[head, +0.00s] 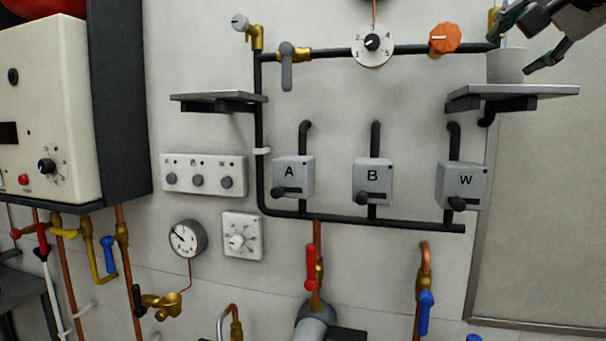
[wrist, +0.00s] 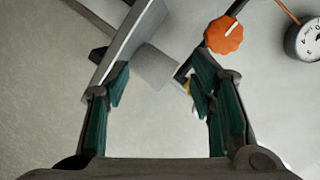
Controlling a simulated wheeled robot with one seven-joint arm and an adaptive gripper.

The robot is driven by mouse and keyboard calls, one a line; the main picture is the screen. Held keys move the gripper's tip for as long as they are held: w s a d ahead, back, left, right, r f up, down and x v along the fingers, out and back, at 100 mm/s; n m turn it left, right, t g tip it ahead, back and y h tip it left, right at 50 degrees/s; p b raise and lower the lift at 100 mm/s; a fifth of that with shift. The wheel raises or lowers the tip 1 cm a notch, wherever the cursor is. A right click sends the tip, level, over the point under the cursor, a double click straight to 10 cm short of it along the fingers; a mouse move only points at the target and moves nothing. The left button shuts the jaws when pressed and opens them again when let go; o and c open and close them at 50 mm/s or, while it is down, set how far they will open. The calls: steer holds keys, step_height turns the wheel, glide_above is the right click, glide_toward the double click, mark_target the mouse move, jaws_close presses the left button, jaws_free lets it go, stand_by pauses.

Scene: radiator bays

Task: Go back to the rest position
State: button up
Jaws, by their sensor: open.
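My gripper (head: 520,42) is at the upper right of the head view, partly cut off by the frame's edge. In the wrist view my gripper (wrist: 160,95) shows two green-padded fingers spread wide with nothing held between them. A light grey cup-like cylinder (head: 507,66) stands on the right wall shelf (head: 540,91), close to the fingers. In the wrist view the cylinder (wrist: 155,68) shows beyond the fingertips, against the shelf (wrist: 128,42). I cannot tell whether a finger touches it.
An orange knob (head: 444,38) and a numbered dial (head: 373,44) sit on the dark upper pipe, left of my gripper. An empty left shelf (head: 218,97) juts from the wall. Boxes A (head: 293,177), B (head: 372,181) and W (head: 461,186) hang below. A boiler (head: 45,110) stands at left.

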steer(key=s+a+f+n+g+y, duration=0.1)
steer(key=s+a+f+n+g, duration=0.2)
steer(key=f, duration=1)
steer(key=s+a+f+n+g+y, duration=0.1)
steer(key=s+a+f+n+g, duration=0.2)
steer(key=f, duration=1)
steer(key=s+a+f+n+g+y, duration=0.1)
steer(key=s+a+f+n+g, duration=0.2)
steer(key=s+a+f+n, duration=0.3)
steer(key=s+f+n, duration=0.1)
steer(key=s+f, duration=0.4)
steer(key=f, duration=0.2)
steer(key=shift+s+a+f+g+b, duration=0.25)
steer(key=shift+s+g+b, duration=0.05)
steer(key=shift+s+b, duration=0.1)
stand_by(0.5)
